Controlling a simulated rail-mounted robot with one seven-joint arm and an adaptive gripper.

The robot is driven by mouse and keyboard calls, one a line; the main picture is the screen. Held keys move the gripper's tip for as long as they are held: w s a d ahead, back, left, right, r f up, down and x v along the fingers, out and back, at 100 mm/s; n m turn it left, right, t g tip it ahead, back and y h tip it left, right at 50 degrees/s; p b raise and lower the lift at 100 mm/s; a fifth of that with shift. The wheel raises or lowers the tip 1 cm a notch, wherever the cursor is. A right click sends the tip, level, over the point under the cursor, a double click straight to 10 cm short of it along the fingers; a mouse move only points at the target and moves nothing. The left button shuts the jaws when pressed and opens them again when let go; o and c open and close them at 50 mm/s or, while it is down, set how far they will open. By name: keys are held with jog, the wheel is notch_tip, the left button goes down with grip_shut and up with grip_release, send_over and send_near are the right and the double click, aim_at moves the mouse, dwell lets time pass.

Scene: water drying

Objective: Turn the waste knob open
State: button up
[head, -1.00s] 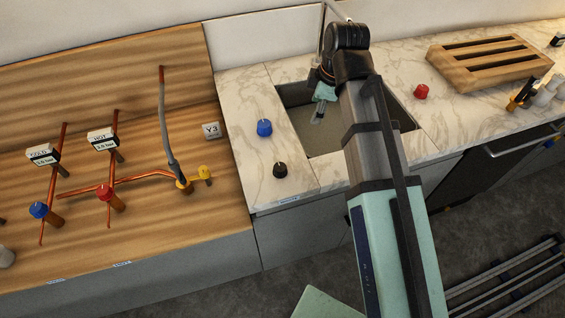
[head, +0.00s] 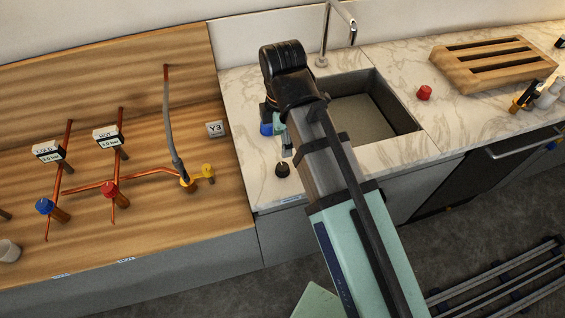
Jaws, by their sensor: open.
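No knob in view carries a readable waste label. A black knob (head: 282,170) stands on the marble counter (head: 245,110) near its front edge, left of the sink. A red knob (head: 424,93) stands right of the sink. My gripper (head: 287,151) points down, open and empty, over the counter between the sink and the blue knob. Its fingers are just behind and above the black knob, seemingly apart from it. My wrist and forearm cover the sink's left side.
The sink basin (head: 360,107) looks empty, with a tall faucet (head: 325,35) behind it. A wooden board at left carries copper pipes, a yellow valve handle (head: 208,170) and a Y3 tag (head: 216,129). A slatted wooden rack (head: 493,62) stands at right.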

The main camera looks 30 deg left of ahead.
aim_at(283, 166)
notch_tip(283, 166, down, 12)
jog(key=shift+r+p, duration=0.25)
jog(key=shift+p, duration=0.75)
jog(key=c, duration=1.1)
